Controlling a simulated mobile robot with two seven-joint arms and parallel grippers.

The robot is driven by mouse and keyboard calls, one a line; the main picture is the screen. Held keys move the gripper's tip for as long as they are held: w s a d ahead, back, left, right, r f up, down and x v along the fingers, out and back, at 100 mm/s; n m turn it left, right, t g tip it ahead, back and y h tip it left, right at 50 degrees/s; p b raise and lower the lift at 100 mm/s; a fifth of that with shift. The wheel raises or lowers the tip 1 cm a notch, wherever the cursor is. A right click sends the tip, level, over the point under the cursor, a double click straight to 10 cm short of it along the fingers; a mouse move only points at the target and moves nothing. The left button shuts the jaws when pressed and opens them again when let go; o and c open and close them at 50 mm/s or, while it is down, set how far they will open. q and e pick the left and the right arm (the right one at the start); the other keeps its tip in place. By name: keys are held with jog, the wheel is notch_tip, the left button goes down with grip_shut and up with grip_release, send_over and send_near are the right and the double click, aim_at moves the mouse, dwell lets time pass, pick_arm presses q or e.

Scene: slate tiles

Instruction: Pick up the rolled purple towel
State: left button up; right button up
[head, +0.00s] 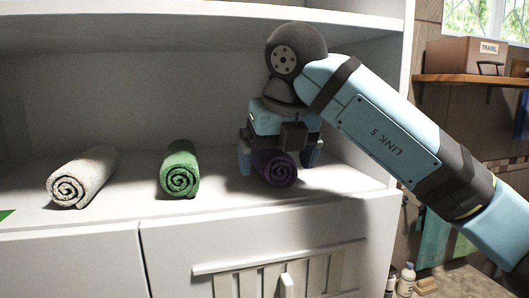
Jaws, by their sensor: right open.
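The rolled purple towel (276,170) lies on the white shelf (222,205), its spiral end facing me. My right gripper (280,163) is over the towel, pointing down. Its blue fingers are apart, one on the left and one on the right of the towel. The gripper body hides the top and back of the towel. I cannot tell whether the fingers touch it. My left gripper does not show.
A rolled green towel (180,170) lies left of the purple one, and a rolled white towel (82,177) lies farther left. The cabinet's right wall and upper shelf (180,22) enclose the space. A brown box (466,56) stands on a wooden shelf at right.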

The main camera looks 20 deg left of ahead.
jog(key=w+a+p, duration=0.1)
jog(key=w+a, duration=0.1)
jog(key=w, duration=0.1)
jog(key=shift+w+a+f+p, duration=0.15)
jog(key=shift+a+f+p, duration=0.05)
jog(key=shift+p, duration=0.2)
jog(key=shift+a+f, duration=0.1)
jog(key=shift+f, duration=0.25)
jog(key=shift+d, duration=0.2)
jog(key=shift+a, duration=0.15)
jog(key=c, duration=1)
